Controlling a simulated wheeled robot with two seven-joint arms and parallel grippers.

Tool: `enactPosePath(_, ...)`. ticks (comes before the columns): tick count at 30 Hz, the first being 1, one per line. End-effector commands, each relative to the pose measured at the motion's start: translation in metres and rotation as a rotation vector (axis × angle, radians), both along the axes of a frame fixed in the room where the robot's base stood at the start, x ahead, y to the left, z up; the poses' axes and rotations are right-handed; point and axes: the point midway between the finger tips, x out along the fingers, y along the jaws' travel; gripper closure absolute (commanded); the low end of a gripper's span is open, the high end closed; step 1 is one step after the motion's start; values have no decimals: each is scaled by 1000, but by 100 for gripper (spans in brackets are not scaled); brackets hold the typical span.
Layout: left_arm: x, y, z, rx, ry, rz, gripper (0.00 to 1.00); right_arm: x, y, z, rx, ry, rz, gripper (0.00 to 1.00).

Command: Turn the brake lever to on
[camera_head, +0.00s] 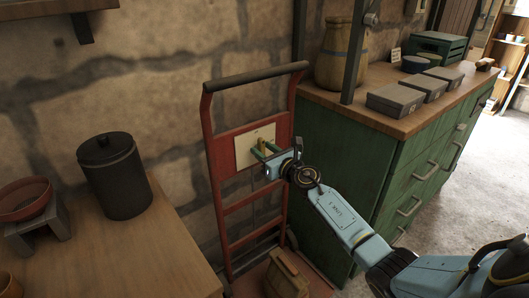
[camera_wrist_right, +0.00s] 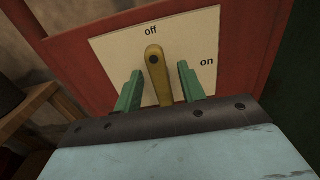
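The brake lever (camera_wrist_right: 157,75) is a brass-coloured bar on a cream plate (camera_wrist_right: 105,50) marked "off" at the top and "on" at the right. The lever points up at "off". In the head view the plate (camera_head: 243,151) is fixed to a red hand truck (camera_head: 213,150), with the lever (camera_head: 261,145) partly hidden by my gripper. My right gripper (camera_wrist_right: 160,82) is open, its green fingers on either side of the lever with gaps showing. It also shows in the head view (camera_head: 265,152). My left gripper is not in view.
A wooden table (camera_head: 160,250) with a dark canister (camera_head: 115,175) and a red bowl (camera_head: 25,198) stands at left. A green cabinet (camera_head: 345,150) with grey boxes (camera_head: 396,99) on top stands right of the hand truck. A brown container (camera_head: 286,275) sits low on the truck.

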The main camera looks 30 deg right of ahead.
Motion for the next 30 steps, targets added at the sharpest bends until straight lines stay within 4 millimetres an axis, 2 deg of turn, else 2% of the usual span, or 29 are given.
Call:
enactPosePath(5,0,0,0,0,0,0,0,0,0,0,0,0,0,60)
enactPosePath(12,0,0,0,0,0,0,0,0,0,0,0,-1,0,90)
enactPosePath(15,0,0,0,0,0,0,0,0,0,0,0,-1,0,100)
enactPosePath(23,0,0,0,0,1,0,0,0,0,1,27,2,0,100)
enactPosePath(30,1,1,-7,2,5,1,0,0,-2,1,147,12,0,100)
